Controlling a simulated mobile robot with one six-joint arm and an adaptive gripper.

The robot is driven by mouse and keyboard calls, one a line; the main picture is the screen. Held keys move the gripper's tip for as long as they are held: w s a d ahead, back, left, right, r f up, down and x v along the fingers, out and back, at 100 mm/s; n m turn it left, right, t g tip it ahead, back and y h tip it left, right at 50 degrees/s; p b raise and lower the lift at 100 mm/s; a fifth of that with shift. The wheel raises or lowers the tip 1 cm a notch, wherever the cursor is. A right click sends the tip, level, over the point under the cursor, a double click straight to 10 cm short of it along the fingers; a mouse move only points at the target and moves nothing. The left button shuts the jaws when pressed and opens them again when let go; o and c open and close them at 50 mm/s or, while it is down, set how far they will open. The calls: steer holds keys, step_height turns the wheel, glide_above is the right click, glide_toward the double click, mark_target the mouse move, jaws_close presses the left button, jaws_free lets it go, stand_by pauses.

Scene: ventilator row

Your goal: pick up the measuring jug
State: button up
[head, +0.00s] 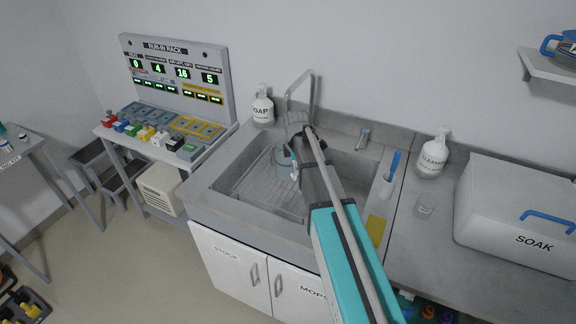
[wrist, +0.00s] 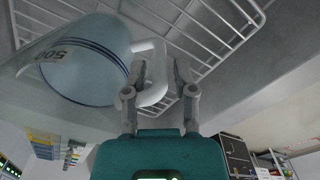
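The measuring jug (wrist: 88,70) is clear and bluish, with blue bands and a "500" mark, and fills the upper left of the wrist view. In the head view the jug (head: 283,162) stands in the sink's left part, partly hidden by my arm. Its white handle (wrist: 158,88) faces my gripper (wrist: 160,72). The two fingers are apart, one on each side of the handle's outer bar. A gap shows between the handle and the right finger. In the head view my arm mostly hides the gripper.
A wire rack (wrist: 225,22) lies in the sink (head: 232,204) by the jug. The tap (head: 312,92) rises behind my wrist. A soap bottle (head: 262,108) stands at the back left.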

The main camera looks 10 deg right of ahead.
stand_by(0.4)
jaws_close()
steer(key=shift+r+p, duration=0.3)
steer(key=shift+p, duration=0.05)
stand_by(0.5)
steer(key=shift+r+p, duration=1.3)
steer(key=shift+r, duration=0.05)
steer(key=s+r+p, duration=0.9)
steer(key=s, duration=0.4)
steer(key=shift+s+a+r+p, duration=0.15)
steer(key=shift+s+r+p, duration=0.15)
steer(key=shift+s+p, duration=0.05)
steer(key=shift+s, duration=0.1)
stand_by(0.8)
